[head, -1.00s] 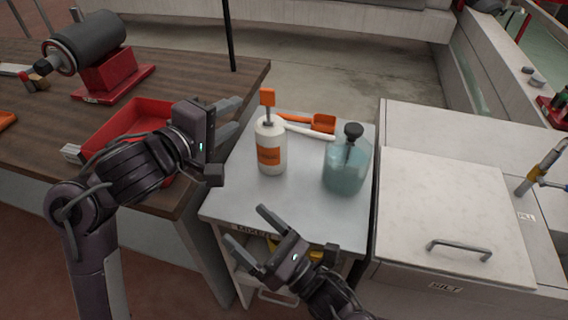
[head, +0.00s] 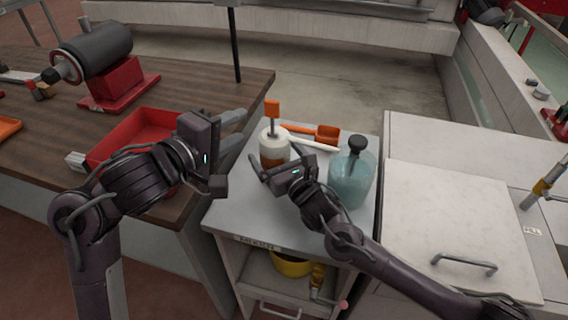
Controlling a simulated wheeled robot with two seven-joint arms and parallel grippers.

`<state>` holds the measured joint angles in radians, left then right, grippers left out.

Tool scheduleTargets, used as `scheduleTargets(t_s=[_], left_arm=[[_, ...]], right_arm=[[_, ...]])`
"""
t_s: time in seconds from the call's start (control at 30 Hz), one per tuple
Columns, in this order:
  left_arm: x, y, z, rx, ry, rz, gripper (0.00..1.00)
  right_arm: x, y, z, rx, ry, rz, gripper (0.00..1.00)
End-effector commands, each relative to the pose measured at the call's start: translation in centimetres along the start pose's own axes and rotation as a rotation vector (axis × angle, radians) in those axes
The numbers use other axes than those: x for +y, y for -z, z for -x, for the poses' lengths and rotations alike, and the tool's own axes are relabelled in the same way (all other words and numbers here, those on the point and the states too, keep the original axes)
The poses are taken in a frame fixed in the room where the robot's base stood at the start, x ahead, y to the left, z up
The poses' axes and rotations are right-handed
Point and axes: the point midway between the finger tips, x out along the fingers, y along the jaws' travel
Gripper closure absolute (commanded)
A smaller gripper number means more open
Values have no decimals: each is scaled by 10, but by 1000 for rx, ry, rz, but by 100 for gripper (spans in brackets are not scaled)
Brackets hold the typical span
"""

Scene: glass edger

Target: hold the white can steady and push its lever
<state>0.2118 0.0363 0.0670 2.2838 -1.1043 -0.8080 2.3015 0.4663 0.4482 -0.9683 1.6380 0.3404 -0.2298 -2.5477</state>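The white can (head: 273,150) stands upright on the grey cart top, with an orange lever (head: 272,108) on its top. My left gripper (head: 232,150) is open and empty, to the left of the can and apart from it. My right gripper (head: 279,162) is low at the can's near side, its fingers spread, one toward the can's left and one toward its right. It hides the can's lower part and orange label. I cannot tell whether its fingers touch the can.
A teal bottle (head: 350,183) with a dark stopper stands right of the can, close to my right arm. An orange-and-white brush or scoop (head: 326,135) lies behind. A red tray (head: 130,137) sits on the wooden bench at left. A white lidded unit (head: 440,210) adjoins on the right.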

Motion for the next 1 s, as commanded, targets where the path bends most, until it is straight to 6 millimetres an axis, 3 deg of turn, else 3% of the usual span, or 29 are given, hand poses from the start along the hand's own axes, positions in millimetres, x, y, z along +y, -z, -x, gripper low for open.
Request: scheduleTargets(t_s=[0.2, 0.53, 0.97, 1.0], left_arm=[[0, 0, 0, 0, 0, 0, 64], [0, 0, 0, 0, 0, 0, 64], [0, 0, 0, 0, 0, 0, 64], [0, 0, 0, 0, 0, 0, 64]], right_arm=[[0, -1, -21, -2, -1, -1, 6], [0, 0, -24, -1, -1, -1, 8], [0, 0, -23, -1, 0, -1, 64], [0, 0, -23, -1, 0, -1, 35]])
